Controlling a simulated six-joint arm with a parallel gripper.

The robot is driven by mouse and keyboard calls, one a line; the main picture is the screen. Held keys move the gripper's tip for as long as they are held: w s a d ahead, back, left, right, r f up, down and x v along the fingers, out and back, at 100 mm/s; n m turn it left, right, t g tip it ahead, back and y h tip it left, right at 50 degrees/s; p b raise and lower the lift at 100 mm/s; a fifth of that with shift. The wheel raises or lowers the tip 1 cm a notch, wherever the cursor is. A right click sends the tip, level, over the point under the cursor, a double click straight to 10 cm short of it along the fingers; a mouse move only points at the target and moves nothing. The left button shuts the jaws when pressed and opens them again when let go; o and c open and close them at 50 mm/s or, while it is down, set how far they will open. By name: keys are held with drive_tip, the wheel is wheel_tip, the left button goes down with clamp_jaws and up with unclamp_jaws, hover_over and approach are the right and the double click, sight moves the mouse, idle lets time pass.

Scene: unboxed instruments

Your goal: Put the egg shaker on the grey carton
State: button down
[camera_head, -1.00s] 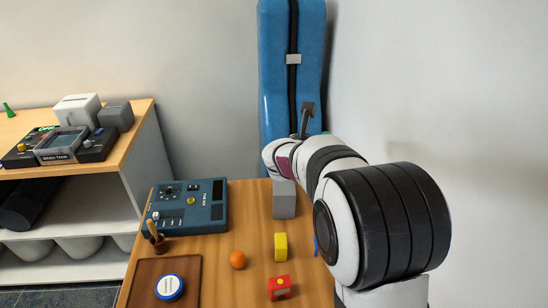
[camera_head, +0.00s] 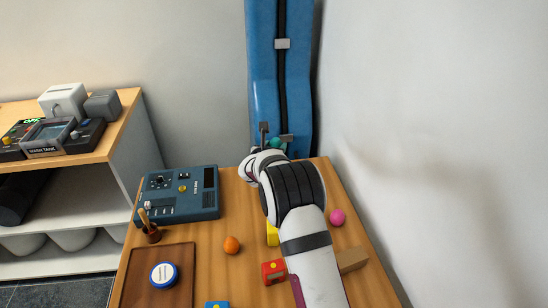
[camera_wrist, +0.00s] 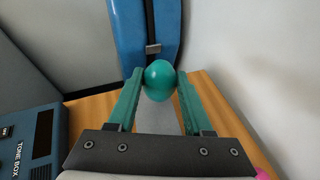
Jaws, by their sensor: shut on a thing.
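The egg shaker is a smooth teal egg (camera_wrist: 159,80); it also shows in the head view (camera_head: 273,144), beyond my wrist. My gripper (camera_wrist: 159,84) is shut on it, one teal finger at each side. The grey carton (camera_wrist: 157,120) shows in the wrist view below the egg and between the fingers. The egg overlaps its far end in that view; I cannot tell whether they touch. In the head view my arm hides the carton.
A blue tone box (camera_head: 180,195) stands left of my gripper. An orange ball (camera_head: 232,245), a red block (camera_head: 273,272), a partly hidden yellow block (camera_head: 272,234) and a pink ball (camera_head: 338,217) lie nearer. A tall blue case (camera_head: 262,75) stands behind the table.

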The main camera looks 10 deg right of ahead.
wheel_tip(320, 180, down, 4)
drive_tip(key=shift+w+a+f, duration=0.1)
drive_tip(key=shift+a, duration=0.05)
drive_tip(key=shift+f, duration=0.15)
drive_tip(key=shift+c, duration=1.5)
unclamp_jaws()
